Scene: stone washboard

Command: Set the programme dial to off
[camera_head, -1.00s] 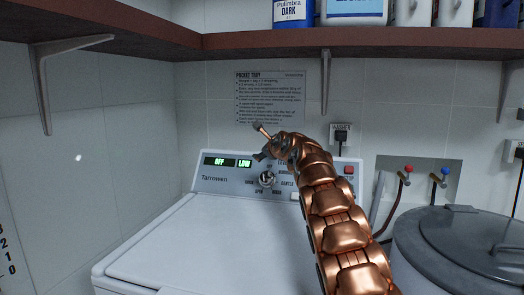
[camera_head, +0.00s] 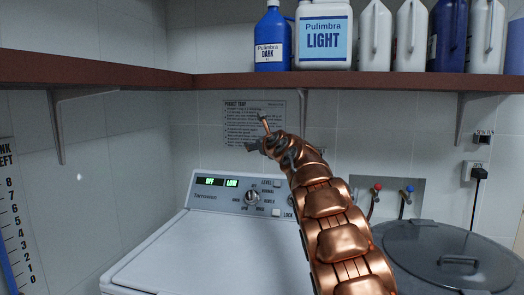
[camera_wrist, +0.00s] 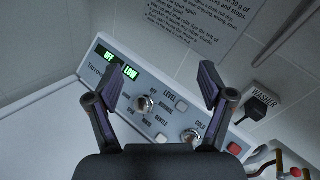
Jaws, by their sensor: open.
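The programme dial (camera_head: 251,198) is a round silvery knob on the washer's control panel. Labels around it include OFF, NORMAL and GENTLE; I cannot make out clearly where its pointer stands. The green display (camera_head: 221,182) beside it reads OFF and LOW. My gripper (camera_head: 258,133) is open and empty, above the panel in the head view and apart from the dial. In the wrist view the dial (camera_wrist: 145,103) shows between my two spread fingers, beyond them, nearer the left one.
A second knob marked COLD (camera_wrist: 190,135) sits right of the dial, with a LEVEL button (camera_wrist: 184,105) and a red button (camera_wrist: 234,149) nearby. A shelf (camera_head: 330,80) with bottles overhangs the back. A grey lidded tub (camera_head: 450,240) stands right. The washer lid (camera_head: 190,255) is clear.

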